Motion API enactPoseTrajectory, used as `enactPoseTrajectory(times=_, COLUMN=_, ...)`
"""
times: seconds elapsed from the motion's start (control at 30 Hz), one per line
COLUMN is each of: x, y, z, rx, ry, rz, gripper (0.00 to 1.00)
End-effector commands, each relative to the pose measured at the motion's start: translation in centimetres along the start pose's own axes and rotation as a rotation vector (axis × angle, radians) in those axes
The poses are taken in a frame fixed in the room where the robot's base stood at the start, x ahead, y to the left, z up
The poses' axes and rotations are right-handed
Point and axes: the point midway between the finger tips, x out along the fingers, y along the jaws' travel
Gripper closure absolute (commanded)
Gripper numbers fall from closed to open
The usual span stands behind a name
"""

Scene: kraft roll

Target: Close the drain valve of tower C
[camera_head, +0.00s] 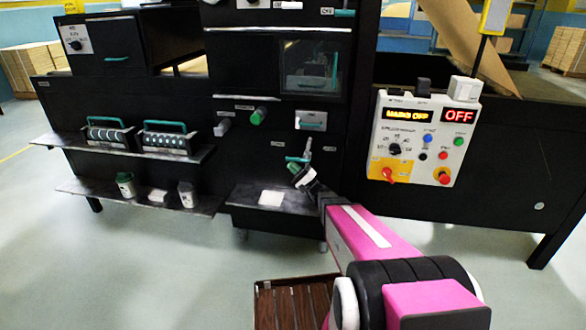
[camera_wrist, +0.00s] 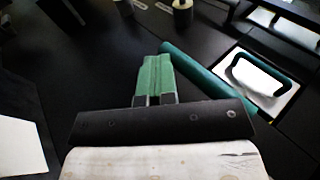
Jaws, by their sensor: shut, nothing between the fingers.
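A small teal lever (camera_head: 296,159) sits on the front of the black machine, low and right of centre, beside a short grey upright part (camera_head: 308,146). It is likely the drain valve, but I cannot read its label. In the wrist view a long teal bar (camera_wrist: 205,78) slants down to the right, close beside my gripper. My gripper has green fingertips (camera_wrist: 155,75), closed together with nothing between them. In the head view my gripper (camera_head: 296,170) is just below the lever, partly hidden by its own wrist. I cannot tell whether the fingers touch the bar.
A white plate with a teal handle (camera_wrist: 262,85) is right of the bar. A green knob (camera_head: 259,116) sits above. A control box (camera_head: 423,136) reading OFF stands right. Shelves left hold two teal-handled units (camera_head: 171,137) and small containers (camera_head: 125,184). A wooden slatted crate (camera_head: 293,306) is below.

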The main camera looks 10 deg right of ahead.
Motion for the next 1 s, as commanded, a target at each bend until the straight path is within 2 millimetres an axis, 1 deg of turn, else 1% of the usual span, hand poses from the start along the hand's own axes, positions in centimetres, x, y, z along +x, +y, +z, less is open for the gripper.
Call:
enactPoseTrajectory(times=0.17, x=-0.2, y=0.0, z=0.0, rx=0.000, ry=0.001, rz=0.000, gripper=1.00)
enactPoseTrajectory(times=0.27, x=-0.9, y=0.0, z=0.0, rx=0.000, ry=0.002, rz=0.001, gripper=1.00)
enactPoseTrajectory(times=0.37, x=-2.4, y=0.0, z=0.0, rx=0.000, ry=0.003, rz=0.001, gripper=1.00)
enactPoseTrajectory(times=0.5, x=-5.1, y=0.0, z=-0.1, rx=0.000, ry=0.003, rz=0.000, gripper=1.00)
enactPoseTrajectory(times=0.7, x=-8.6, y=0.0, z=0.0, rx=0.000, ry=0.003, rz=0.001, gripper=1.00)
enactPoseTrajectory(times=0.8, x=-9.7, y=0.0, z=0.0, rx=0.000, ry=0.001, rz=0.000, gripper=1.00)
enactPoseTrajectory(times=0.9, x=-10.4, y=0.0, z=0.0, rx=0.000, ry=0.001, rz=0.000, gripper=1.00)
enactPoseTrajectory(times=1.0, x=-10.6, y=0.1, z=0.3, rx=0.004, ry=-0.008, rz=0.017, gripper=1.00)
